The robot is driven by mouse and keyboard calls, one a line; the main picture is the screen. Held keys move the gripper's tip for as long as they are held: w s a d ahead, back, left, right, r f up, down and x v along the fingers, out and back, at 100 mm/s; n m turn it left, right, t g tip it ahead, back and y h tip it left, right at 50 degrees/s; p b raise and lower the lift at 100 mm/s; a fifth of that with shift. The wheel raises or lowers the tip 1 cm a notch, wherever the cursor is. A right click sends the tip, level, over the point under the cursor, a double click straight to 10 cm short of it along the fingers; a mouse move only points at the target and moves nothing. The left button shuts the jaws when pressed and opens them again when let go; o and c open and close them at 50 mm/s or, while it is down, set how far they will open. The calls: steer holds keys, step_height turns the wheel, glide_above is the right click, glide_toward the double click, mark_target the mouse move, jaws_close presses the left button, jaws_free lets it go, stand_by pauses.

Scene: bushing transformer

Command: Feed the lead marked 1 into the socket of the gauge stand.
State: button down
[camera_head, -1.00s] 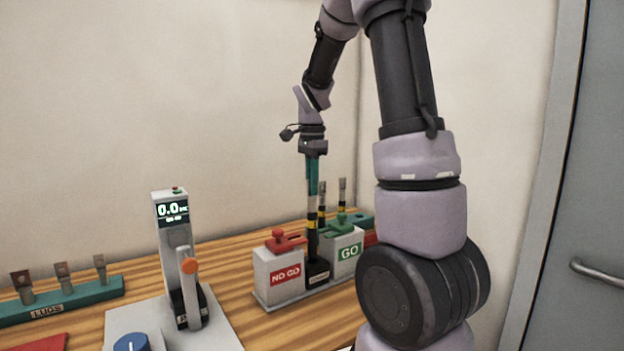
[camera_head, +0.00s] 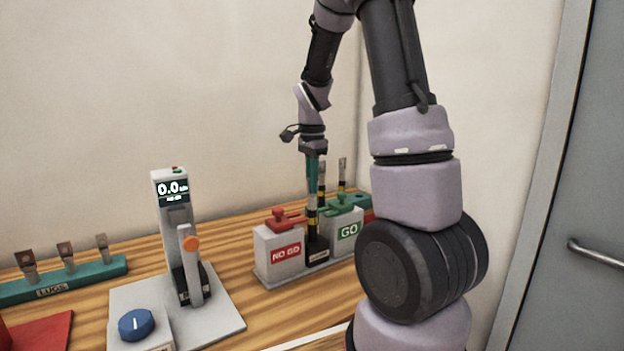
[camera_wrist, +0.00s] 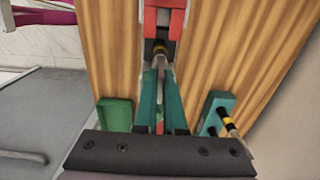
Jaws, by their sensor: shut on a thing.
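My gripper (camera_head: 313,185) points down with its teal fingers shut on a dark lead (camera_head: 312,212) with yellow bands. In the wrist view the fingers (camera_wrist: 161,75) close around the lead's upper end (camera_wrist: 160,48). The lead is upright. The gauge stand (camera_head: 292,282) carries a NO GO block (camera_head: 275,262) with a red lever and a GO block (camera_head: 349,222) with a green lever. A black socket block (camera_head: 317,251) sits between them. The lead's lower end meets this block from above; how deep it sits is hidden. No mark 1 is readable.
A teal rack (camera_head: 362,198) behind the stand holds other upright leads (camera_head: 342,172). A display instrument (camera_head: 172,195) with an orange-knobbed lever stands left, by a blue dial (camera_head: 136,324). A LUGS rack (camera_head: 90,278) is far left. Bare wood lies between instrument and stand.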

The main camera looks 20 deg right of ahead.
steer(key=shift+f, duration=0.1)
stand_by(0.3)
steer(key=c, duration=0.9)
jaws_free()
step_height(320, 180, up, 11)
steer(key=shift+f, duration=0.1)
steer(key=s+a+r+n+t, duration=0.2)
steer(key=s+n, duration=0.2)
steer(key=s, duration=0.2)
steer(key=s+a+r+n+t+y, duration=0.1)
steer(key=s+a+r+n+t, duration=0.1)
steer(key=s, duration=0.5)
steer(key=s+a+r+n+t+y, duration=0.1)
steer(key=s+a+r+n+t, duration=0.2)
steer(key=s+n, duration=0.2)
steer(key=shift+s+a+n, duration=0.2)
steer(key=shift+s, duration=0.25)
steer(key=shift+s+a+n, duration=0.15)
steer(key=shift+s+n, duration=0.05)
steer(key=shift+s, duration=0.25)
